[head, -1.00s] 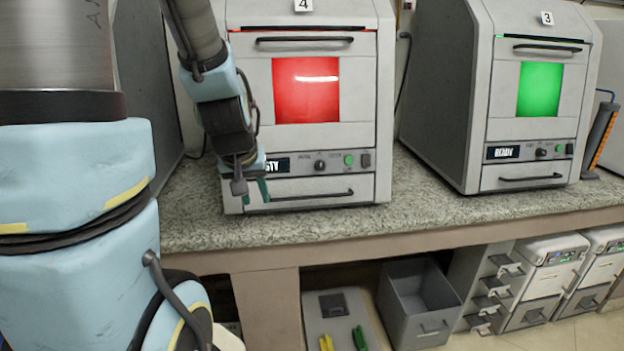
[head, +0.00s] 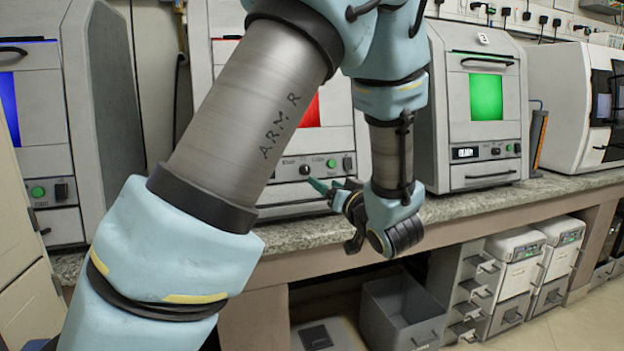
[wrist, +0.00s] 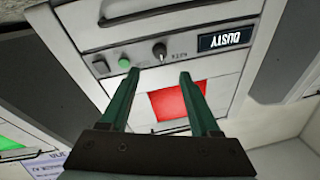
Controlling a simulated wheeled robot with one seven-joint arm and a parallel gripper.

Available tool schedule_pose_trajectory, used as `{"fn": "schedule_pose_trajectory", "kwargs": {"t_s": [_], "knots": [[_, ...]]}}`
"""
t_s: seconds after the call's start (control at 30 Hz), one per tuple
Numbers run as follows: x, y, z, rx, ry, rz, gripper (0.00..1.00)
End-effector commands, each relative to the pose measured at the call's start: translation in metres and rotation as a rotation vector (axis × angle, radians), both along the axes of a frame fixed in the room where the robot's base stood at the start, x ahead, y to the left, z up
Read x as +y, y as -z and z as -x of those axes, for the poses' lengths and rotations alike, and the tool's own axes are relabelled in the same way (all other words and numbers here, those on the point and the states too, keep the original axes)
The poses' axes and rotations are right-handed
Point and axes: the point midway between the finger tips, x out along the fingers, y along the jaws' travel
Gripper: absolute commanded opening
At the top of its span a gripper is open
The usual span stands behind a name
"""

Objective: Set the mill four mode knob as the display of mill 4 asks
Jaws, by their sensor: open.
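Mill 4 is the grey mill (head: 350,150) with a red window, partly hidden behind my arm in the head view. Its mode knob (head: 305,169) is a small dark round knob on the front panel; it also shows in the wrist view (wrist: 159,50) with a pale pointer mark. The display (wrist: 222,39) reads DUSTY, upside down in the wrist view; my arm hides it in the head view. My gripper (wrist: 173,73) is open and empty. Its green fingers (head: 322,187) point toward the panel, with the knob just beyond the fingertips in the wrist view.
A green button (wrist: 125,61) and a dark switch (wrist: 100,67) sit beside the knob. A handle (wrist: 140,14) runs along the drawer below. Mill 3 (head: 437,100) with a green window stands right; a blue-windowed mill (head: 45,130) stands left. The granite counter (head: 450,212) is clear.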

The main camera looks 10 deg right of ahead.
Motion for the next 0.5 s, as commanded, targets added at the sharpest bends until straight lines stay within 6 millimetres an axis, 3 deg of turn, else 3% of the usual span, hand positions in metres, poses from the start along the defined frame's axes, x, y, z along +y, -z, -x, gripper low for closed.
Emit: {"fn": "schedule_pose_trajectory", "kwargs": {"t_s": [0.3, 0.5], "knots": [[0.014, -0.001, -0.058, 0.001, -0.002, 0.001, 0.63], [0.019, 0.0, -0.083, 0.002, 0.0, 0.001, 0.63]]}}
